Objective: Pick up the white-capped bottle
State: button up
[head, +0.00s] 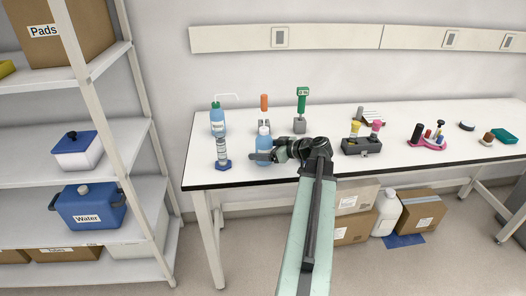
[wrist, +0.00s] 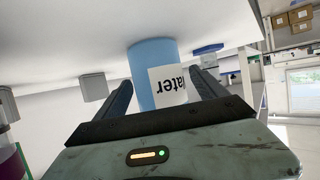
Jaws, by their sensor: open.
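In the wrist view the bottle (wrist: 152,62) appears upside down, with a white label reading "ater". My gripper (head: 262,156) reaches in from the right, low beside the bottle. In the wrist view my gripper (wrist: 161,82) is open, with one dark finger on each side of the bottle. Gaps show along its sides, and contact cannot be told. The cap is out of the wrist view.
A measuring cylinder (head: 222,153) on a blue base stands just left of the bottle. A wash bottle (head: 217,122) is behind it. A green pipette in a grey stand (head: 300,125) and a dark rack (head: 361,146) are to the right. Shelves (head: 101,62) stand left.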

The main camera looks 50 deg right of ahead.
aim_at(264, 127)
jog(key=c, duration=0.9)
notch_tip(264, 127, up, 10)
jog(key=p, duration=1)
jog(key=shift+r, duration=0.2)
jog(key=shift+f, duration=0.15)
jog(key=shift+d, duration=0.1)
